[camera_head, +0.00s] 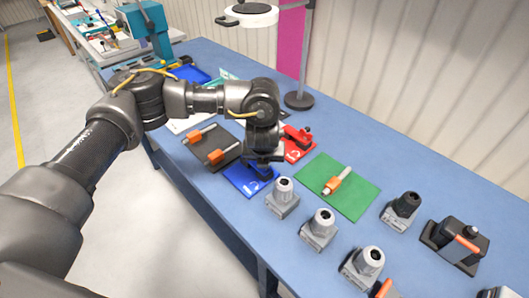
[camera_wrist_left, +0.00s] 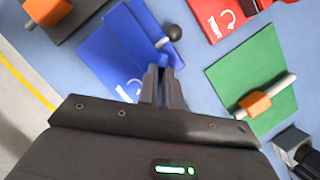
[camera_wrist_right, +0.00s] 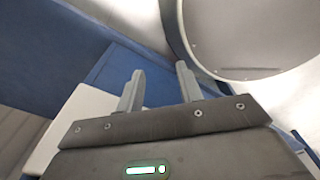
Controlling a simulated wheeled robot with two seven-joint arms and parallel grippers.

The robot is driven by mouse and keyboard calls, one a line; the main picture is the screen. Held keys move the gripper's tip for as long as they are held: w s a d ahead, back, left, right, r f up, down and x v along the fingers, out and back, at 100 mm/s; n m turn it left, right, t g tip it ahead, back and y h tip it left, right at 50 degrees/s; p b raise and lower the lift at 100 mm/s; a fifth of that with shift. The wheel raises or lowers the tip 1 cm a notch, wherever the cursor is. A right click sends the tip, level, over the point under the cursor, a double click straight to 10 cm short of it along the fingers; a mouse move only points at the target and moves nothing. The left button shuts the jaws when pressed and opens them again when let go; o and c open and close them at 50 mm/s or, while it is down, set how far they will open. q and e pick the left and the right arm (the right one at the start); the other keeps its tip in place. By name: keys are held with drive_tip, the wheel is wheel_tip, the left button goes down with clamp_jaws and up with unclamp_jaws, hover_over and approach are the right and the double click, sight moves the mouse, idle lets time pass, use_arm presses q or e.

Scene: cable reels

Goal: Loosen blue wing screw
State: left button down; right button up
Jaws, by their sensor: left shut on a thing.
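The blue wing screw (camera_wrist_left: 163,45) is on the blue mat (camera_wrist_left: 118,45) with white markings. My left gripper (camera_wrist_left: 164,76) points down at it, its fingers close together and shut on it; the grip point is mostly hidden by the fingers. A dark round knob (camera_wrist_left: 174,32) shows just beyond the fingertips. In the head view my left gripper (camera_head: 263,168) is over the blue mat (camera_head: 240,177), and the wrist hides most of the screw. My right gripper (camera_wrist_right: 160,85) shows only in its own wrist view, open and empty, away from the mats.
A red mat (camera_head: 292,152) with a red fixture lies behind, a green mat (camera_head: 355,205) with an orange-and-white piece to the right, and a dark mat (camera_head: 212,147) with orange-handled pieces to the left. Several grey fixtures (camera_head: 318,230) stand on the blue table near its front edge.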

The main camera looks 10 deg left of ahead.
use_arm(q)
drive_tip(key=n+p, duration=0.1)
drive_tip(key=p, duration=0.1)
drive_tip(key=n+y+p, duration=0.1)
drive_tip(key=n+p, duration=0.1)
drive_tip(key=n+g+y+p, duration=0.1)
drive_tip(key=n+p, duration=0.1)
drive_tip(key=shift+d+r, duration=0.15)
drive_tip(key=shift+r, duration=0.15)
drive_tip(key=n+p, duration=0.3)
drive_tip(key=shift+w+f+n+g+y, duration=0.1)
drive_tip(key=shift+f+n+g+y, duration=0.05)
drive_tip(key=shift+n+g+y, duration=0.2)
drive_tip(key=shift+f+n+p, duration=0.1)
drive_tip(key=shift+n+p, duration=0.25)
drive_tip(key=shift+p, duration=0.1)
drive_tip(key=shift+f+g, duration=0.1)
drive_tip(key=shift+g, duration=0.15)
drive_tip(key=c, duration=1.6)
unclamp_jaws()
drive_tip(key=shift+o, duration=0.2)
drive_tip(key=v, duration=1.1)
drive_tip(key=shift+d+b, duration=0.15)
drive_tip(key=shift+b, duration=0.2)
